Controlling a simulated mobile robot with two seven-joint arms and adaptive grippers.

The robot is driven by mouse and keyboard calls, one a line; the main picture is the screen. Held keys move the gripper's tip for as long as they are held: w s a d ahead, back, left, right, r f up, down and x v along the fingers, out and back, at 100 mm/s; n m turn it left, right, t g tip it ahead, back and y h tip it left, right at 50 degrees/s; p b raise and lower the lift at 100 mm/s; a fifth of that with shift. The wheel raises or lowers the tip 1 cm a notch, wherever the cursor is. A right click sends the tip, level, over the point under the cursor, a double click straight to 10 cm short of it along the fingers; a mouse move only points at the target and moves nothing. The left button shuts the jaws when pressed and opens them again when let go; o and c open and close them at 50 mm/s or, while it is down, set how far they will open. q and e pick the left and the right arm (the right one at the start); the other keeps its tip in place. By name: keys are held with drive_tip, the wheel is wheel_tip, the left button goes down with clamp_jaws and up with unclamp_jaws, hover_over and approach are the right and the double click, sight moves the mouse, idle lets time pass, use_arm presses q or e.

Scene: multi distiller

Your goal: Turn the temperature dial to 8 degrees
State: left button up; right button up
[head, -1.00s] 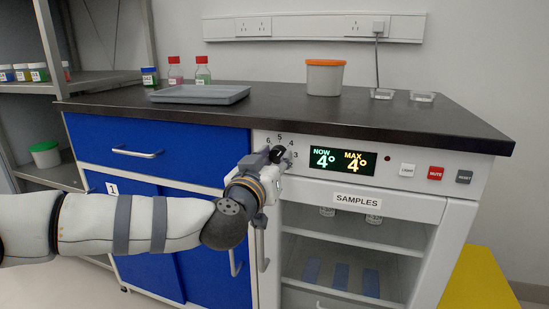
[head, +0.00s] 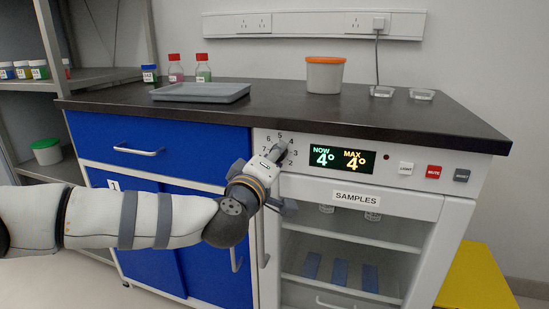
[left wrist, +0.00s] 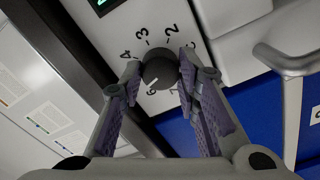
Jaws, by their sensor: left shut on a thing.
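The temperature dial (left wrist: 160,72) is a round black knob with a white pointer mark, on the light panel with printed numbers around it. In the left wrist view the mark points down and slightly left, near a digit that looks like 6. My left gripper (left wrist: 160,66) has a finger on each side of the knob and is shut on it. In the head view the gripper (head: 279,152) hides most of the dial. The display (head: 342,159) right of it reads NOW 4° and MAX 4°. My right gripper is not in view.
White, red and grey buttons (head: 433,171) sit right of the display. Below is a glass-fronted sample compartment (head: 345,260). Blue drawers and doors (head: 160,150) with metal handles are to the left. A tray (head: 201,93), bottles and an orange-lidded tub (head: 325,75) stand on the dark worktop.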

use_arm(q)
drive_tip(key=n+b, duration=0.6)
drive_tip(key=n, duration=1.7)
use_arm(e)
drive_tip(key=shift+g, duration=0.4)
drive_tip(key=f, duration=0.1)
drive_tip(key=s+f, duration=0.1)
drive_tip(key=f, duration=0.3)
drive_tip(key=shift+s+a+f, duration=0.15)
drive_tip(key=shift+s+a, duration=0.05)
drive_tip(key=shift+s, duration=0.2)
use_arm(q)
drive_tip(key=shift+n, duration=0.4)
drive_tip(key=o, duration=1.2)
drive_tip(key=shift+c, duration=0.2)
drive_tip(key=shift+s, duration=0.1)
